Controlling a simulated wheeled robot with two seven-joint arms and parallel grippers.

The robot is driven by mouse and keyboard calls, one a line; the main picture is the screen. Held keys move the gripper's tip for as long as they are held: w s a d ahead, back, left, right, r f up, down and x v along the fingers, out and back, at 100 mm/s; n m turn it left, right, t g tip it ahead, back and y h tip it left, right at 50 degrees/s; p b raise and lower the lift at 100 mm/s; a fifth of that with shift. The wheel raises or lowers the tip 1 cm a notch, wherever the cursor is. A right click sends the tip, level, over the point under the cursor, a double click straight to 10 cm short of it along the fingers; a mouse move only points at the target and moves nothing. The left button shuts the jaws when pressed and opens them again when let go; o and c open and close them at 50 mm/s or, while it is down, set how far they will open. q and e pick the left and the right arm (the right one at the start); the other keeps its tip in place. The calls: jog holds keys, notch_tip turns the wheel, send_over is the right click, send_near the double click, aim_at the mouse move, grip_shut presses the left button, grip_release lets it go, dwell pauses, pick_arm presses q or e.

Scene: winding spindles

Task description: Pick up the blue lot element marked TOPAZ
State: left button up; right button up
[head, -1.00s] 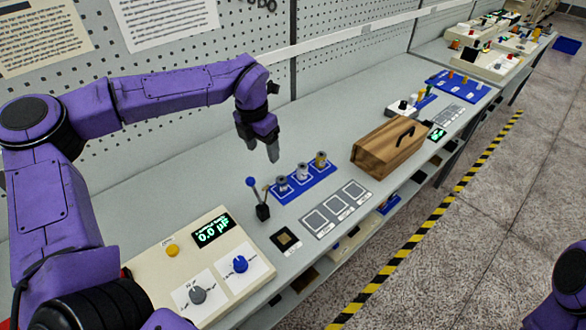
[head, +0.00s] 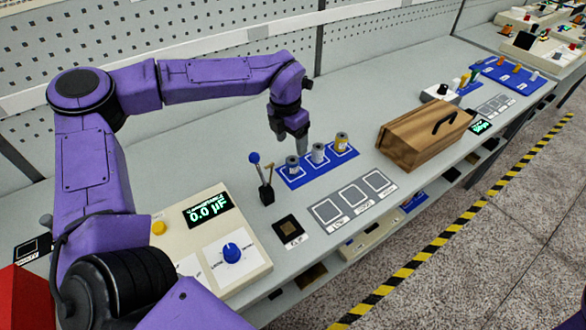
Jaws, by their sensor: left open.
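A blue tray (head: 294,182) on the bench holds three small upright cylinders. The left cylinder (head: 292,165) is grey with a bluish look, the middle one (head: 318,153) is grey, and the right one (head: 341,143) has a yellow band. Any names on them are too small to read, so I cannot tell which is marked TOPAZ. My left gripper (head: 291,138) points down with its fingers apart and empty, just above and behind the left and middle cylinders. My right gripper is out of view.
A meter box (head: 188,240) is at front left, a wooden box with a handle (head: 408,145) to the right. Three grey marked squares (head: 352,200) lie in front. The bench behind is clear.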

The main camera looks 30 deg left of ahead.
aim_at(292, 160)
pick_arm(q)
jog(key=f+p, duration=0.1)
jog(key=f, duration=0.2)
jog(key=f+p, duration=0.1)
jog(key=f, duration=0.3)
jog(key=shift+d+f, duration=0.2)
jog(key=shift+f, duration=0.35)
jog(key=c, duration=1.1)
jog(key=shift+r, duration=0.1)
jog(key=shift+c, duration=0.2)
